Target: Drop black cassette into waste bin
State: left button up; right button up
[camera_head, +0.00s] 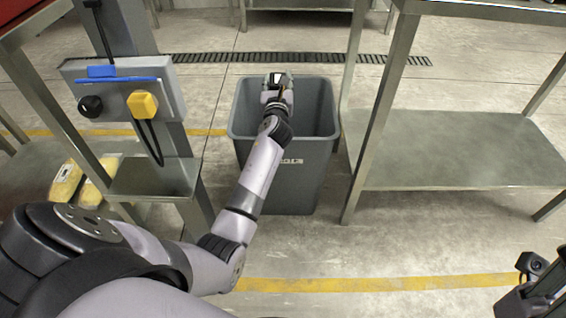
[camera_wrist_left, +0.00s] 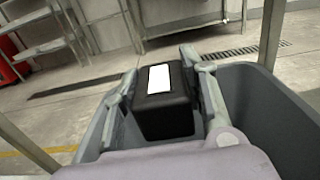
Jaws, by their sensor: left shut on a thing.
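The black cassette (camera_wrist_left: 166,112), with a white label on its top, is held between the two fingers of my left gripper (camera_wrist_left: 163,90). In the head view the left gripper (camera_head: 277,84) is over the open top of the grey waste bin (camera_head: 290,180), and the cassette (camera_head: 278,79) shows only as a small dark and white patch at its tip. The bin's wall also shows at the right of the left wrist view (camera_wrist_left: 270,115). Part of my right arm's end (camera_head: 535,285) shows at the lower right corner of the head view; its fingers are not clear.
A metal table with a lower shelf (camera_head: 450,150) stands right of the bin. At left is a control box (camera_head: 125,88) with a yellow button and a black knob. Yellow packs (camera_head: 68,185) lie on a low shelf at left. Floor in front of the bin is clear.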

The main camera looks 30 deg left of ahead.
pick_arm(q)
jog(key=shift+f, duration=0.25)
jog(key=o, duration=1.3)
jog(key=v, duration=1.2)
